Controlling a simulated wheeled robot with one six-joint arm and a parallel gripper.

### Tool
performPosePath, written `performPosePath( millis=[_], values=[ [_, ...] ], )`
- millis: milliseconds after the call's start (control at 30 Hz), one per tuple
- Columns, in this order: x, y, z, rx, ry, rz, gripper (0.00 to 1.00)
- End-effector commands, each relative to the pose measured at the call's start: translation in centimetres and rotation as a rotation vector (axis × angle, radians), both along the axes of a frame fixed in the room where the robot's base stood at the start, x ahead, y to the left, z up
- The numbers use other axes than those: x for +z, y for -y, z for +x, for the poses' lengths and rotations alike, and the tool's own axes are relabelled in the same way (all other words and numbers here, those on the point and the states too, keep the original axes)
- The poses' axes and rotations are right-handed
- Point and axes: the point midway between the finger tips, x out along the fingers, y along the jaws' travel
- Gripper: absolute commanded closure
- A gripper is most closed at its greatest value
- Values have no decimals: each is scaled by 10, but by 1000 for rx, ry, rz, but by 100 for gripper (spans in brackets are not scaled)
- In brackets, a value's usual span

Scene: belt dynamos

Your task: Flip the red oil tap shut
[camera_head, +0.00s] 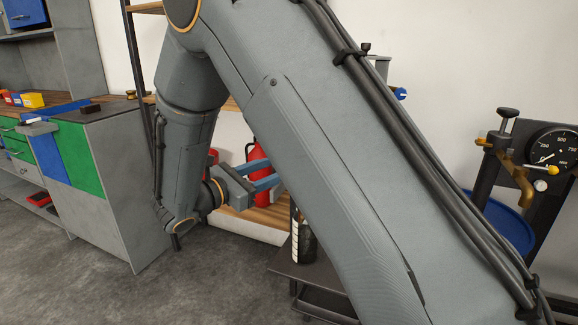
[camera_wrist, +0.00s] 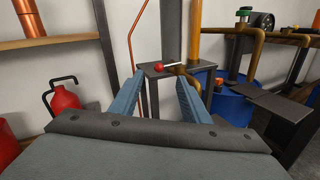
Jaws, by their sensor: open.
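The red oil tap shows in the wrist view as a red ball knob (camera_wrist: 158,68) on a short pale lever. The lever runs roughly sideways to a brass fitting (camera_wrist: 180,69) above a small dark grey stand (camera_wrist: 152,92). My gripper (camera_wrist: 160,76) is open and empty, its two blue fingers pointing towards the tap. The knob appears between the fingertips in the picture and looks to be beyond them, with no contact visible. In the head view my gripper (camera_head: 276,172) is partly behind my own arm. I cannot make out the red tap there.
Red canisters (camera_wrist: 64,101) stand at the left in the wrist view. Brass pipes (camera_wrist: 258,50) and blue drums (camera_wrist: 238,104) are at the right.

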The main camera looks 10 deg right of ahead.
Motion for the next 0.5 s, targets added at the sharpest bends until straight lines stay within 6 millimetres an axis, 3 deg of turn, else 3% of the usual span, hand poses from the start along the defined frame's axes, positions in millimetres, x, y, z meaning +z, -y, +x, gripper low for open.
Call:
performPosePath(
  millis=[300,500],
  values=[
    [0,46,23,-8,0,3,58],
    [0,58,31,-5,-1,4,58]
  ],
)
